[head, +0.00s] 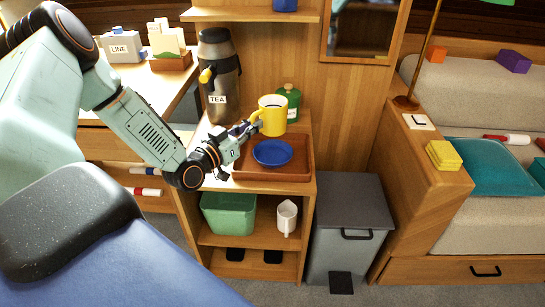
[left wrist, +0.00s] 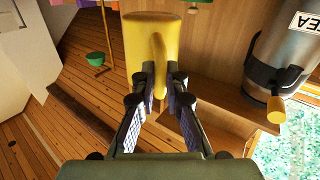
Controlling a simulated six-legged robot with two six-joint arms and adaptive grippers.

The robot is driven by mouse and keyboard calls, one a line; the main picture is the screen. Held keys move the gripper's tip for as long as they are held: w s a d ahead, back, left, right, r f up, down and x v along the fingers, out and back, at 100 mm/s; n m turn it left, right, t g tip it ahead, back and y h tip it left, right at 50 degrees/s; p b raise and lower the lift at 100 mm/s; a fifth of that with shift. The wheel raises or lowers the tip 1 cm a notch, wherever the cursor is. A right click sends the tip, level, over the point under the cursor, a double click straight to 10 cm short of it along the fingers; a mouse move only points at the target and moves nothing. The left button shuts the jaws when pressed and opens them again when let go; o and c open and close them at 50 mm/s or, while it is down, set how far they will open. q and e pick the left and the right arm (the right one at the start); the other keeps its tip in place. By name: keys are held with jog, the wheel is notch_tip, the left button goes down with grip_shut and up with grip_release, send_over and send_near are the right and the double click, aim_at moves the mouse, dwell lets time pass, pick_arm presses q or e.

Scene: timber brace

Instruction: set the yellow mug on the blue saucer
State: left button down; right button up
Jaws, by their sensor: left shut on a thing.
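The yellow mug (head: 272,115) is held upright in my left gripper (head: 248,130), whose jaws are shut on its handle. In the left wrist view the mug (left wrist: 138,45) is at the top middle, with its handle between the fingers (left wrist: 158,95). The blue saucer (head: 272,153) lies in the brown tray (head: 300,165) on top of the wooden shelf unit. In the head view the mug is just behind and above the saucer, apart from it. Whether the mug's base touches the tray is unclear. My right gripper is not in view.
A steel flask marked TEA (head: 218,85) stands left of the tray, and a green bottle (head: 290,98) is right behind the mug. A grey bin (head: 350,215) stands right of the shelf unit. The green box (head: 229,214) and white jug (head: 287,217) are on the lower shelf.

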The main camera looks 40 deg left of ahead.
pick_arm(q)
notch_tip(320, 180, down, 7)
jog(key=b, duration=0.4)
jog(key=shift+w+b, duration=0.1)
jog(key=shift+b, duration=0.25)
notch_tip(320, 180, down, 3)
jog(key=shift+r+b, duration=0.1)
jog(key=shift+b, duration=0.85)
jog(key=c, duration=1.8)
grip_release()
jog(key=shift+c, duration=0.2)
jog(key=o, duration=0.4)
jog(key=shift+o, duration=0.2)
